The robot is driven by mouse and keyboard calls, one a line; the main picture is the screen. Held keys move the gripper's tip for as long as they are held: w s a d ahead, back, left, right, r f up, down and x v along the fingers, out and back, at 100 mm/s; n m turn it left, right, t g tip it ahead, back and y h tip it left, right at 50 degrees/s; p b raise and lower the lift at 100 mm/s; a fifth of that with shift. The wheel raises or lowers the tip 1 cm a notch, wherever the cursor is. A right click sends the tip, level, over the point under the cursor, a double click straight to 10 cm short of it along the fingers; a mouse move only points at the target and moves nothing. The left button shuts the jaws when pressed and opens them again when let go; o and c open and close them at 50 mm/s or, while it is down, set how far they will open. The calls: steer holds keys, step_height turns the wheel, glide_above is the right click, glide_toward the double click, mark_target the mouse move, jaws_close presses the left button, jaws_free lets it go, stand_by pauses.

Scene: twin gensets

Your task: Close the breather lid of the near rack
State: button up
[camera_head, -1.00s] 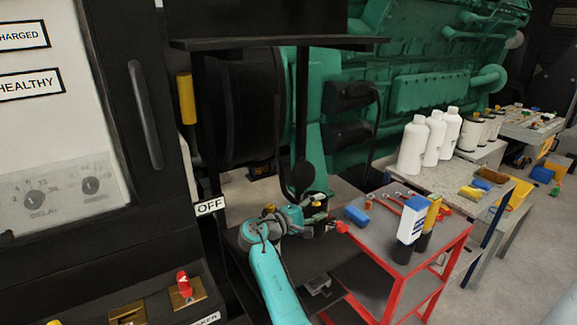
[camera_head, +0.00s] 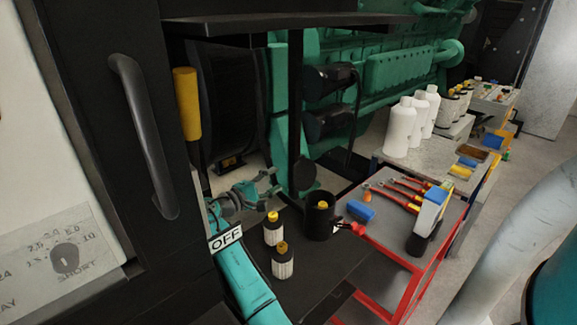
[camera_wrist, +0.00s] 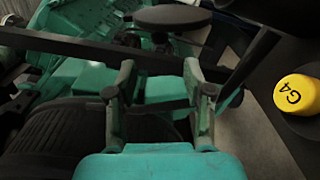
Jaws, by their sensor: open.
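A round black disc (camera_head: 303,175), perhaps the breather lid, stands up behind a black open-topped pot (camera_head: 319,222) on the dark shelf. A yellow cap shows inside the pot's mouth. In the wrist view a dark round disc (camera_wrist: 172,18) lies beyond my fingers; I cannot tell for sure that it is the same one. My gripper (camera_head: 270,188) is left of the disc and apart from it, behind the small bottles. In the wrist view my gripper (camera_wrist: 158,75) is open, with nothing between its fingers.
Two yellow-capped bottles (camera_head: 273,232) (camera_head: 282,262) stand on the shelf near my arm. A yellow cap marked G4 (camera_wrist: 296,94) is at the wrist view's right. A red trolley (camera_head: 392,240) holds tools and a blue-white bottle. A black overhead panel (camera_head: 290,24) hangs above.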

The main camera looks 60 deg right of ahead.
mark_target(297, 168)
steer(key=x, duration=1)
steer(key=shift+s+d, duration=0.15)
steer(key=shift+d, duration=0.15)
jaws_close()
